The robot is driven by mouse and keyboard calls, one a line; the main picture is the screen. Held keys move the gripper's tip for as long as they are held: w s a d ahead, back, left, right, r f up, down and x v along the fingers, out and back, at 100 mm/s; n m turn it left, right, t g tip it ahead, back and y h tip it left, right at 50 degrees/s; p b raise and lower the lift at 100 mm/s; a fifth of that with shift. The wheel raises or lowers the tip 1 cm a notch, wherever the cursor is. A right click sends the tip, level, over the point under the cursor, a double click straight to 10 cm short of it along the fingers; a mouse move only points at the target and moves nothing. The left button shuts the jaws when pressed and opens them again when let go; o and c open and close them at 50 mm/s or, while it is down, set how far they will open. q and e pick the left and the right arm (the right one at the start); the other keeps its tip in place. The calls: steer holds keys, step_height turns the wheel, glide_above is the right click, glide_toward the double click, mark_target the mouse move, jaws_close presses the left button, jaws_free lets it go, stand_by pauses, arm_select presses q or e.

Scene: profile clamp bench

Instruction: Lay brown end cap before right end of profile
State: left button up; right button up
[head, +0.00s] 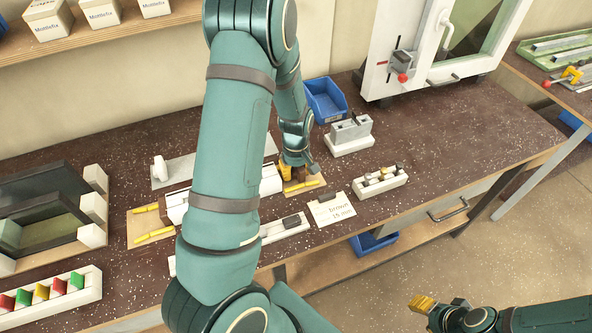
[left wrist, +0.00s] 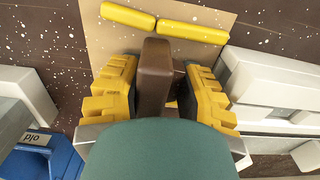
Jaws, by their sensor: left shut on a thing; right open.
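My left gripper (head: 287,172) is over the right tan board (head: 312,190), beside a white block (head: 270,180). In the left wrist view its yellow fingers (left wrist: 160,90) are shut on the brown end cap (left wrist: 154,75), a brown upright block. Behind the cap lie two yellow strips (left wrist: 190,31) on the tan board (left wrist: 100,45). Whether the cap touches the board I cannot tell. The profile's middle is hidden behind my left arm, and I cannot make out its right end clearly. My right gripper (head: 423,303) is open and empty, over the floor at the lower right.
A card reading "brown 15 mm" (head: 332,209) and a white rack with small parts (head: 380,181) stand to the right. A white fixture (head: 349,135) and a blue bin (head: 325,100) are behind. The bench's right side is clear.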

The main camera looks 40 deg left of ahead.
arm_select(q)
steer(key=shift+f, duration=0.2)
steer(key=o, duration=1)
steer(key=shift+r, duration=0.1)
steer(key=shift+r+p, duration=1.2)
steer(key=shift+r, duration=0.25)
steer(key=shift+r+p, duration=2.1)
steer(key=shift+r, duration=0.45)
steer(key=shift+s+f, duration=0.1)
